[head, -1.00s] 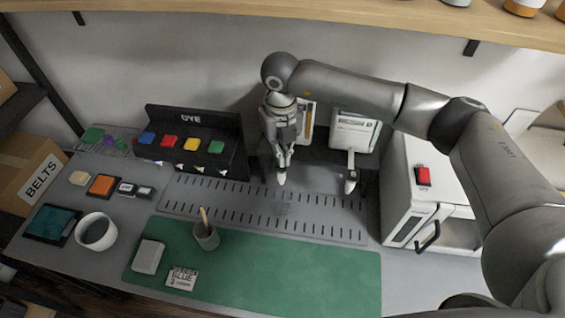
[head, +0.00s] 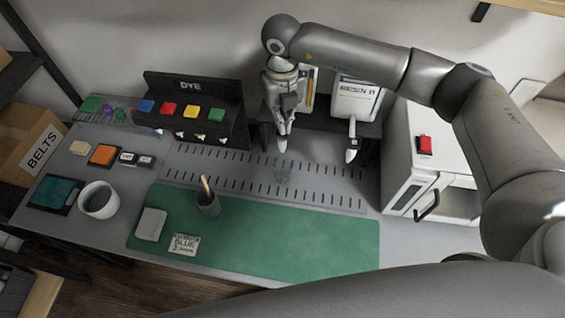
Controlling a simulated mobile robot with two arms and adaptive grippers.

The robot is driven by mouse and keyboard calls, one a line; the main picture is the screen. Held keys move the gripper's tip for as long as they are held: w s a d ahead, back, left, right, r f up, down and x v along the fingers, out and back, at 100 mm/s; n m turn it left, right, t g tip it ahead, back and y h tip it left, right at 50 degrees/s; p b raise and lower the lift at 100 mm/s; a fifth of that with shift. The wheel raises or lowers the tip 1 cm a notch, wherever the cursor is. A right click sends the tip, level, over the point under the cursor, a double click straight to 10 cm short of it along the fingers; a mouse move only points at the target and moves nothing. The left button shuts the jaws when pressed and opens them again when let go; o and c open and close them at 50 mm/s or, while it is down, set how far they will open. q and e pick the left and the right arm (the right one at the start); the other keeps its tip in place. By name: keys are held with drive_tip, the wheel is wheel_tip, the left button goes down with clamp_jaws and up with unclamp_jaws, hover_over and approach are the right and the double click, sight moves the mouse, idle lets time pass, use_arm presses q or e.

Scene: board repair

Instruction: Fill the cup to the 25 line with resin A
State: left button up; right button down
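The resin dispenser labelled RESIN B (head: 357,97) stands at the back, with a white-tipped spout (head: 351,155) below it. To its left is a second dispenser with an amber strip (head: 309,92), mostly hidden by my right gripper; its label cannot be read. My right gripper (head: 284,128) points down in front of it, at a matching white tip (head: 282,146). Whether its fingers are closed is unclear. A faint, clear cup-like shape (head: 283,173) seems to stand on the slotted grey plate (head: 225,178) below. No 25 line or fill level is readable. My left gripper is out of view.
A black DYE rack (head: 190,88) with coloured buttons stands left. A white oven-like box (head: 410,150) with a red switch stands right. The mat's right part is clear.

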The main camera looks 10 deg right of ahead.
drive_tip(key=shift+f, duration=0.2)
drive_tip(key=shift+f+b, duration=1.25)
idle(0.9)
idle(2.6)
drive_tip(key=shift+r+p, duration=0.3)
drive_tip(key=shift+r, duration=0.6)
idle(0.9)
drive_tip(key=shift+r+p, duration=1.3)
drive_tip(key=shift+r, duration=1.8)
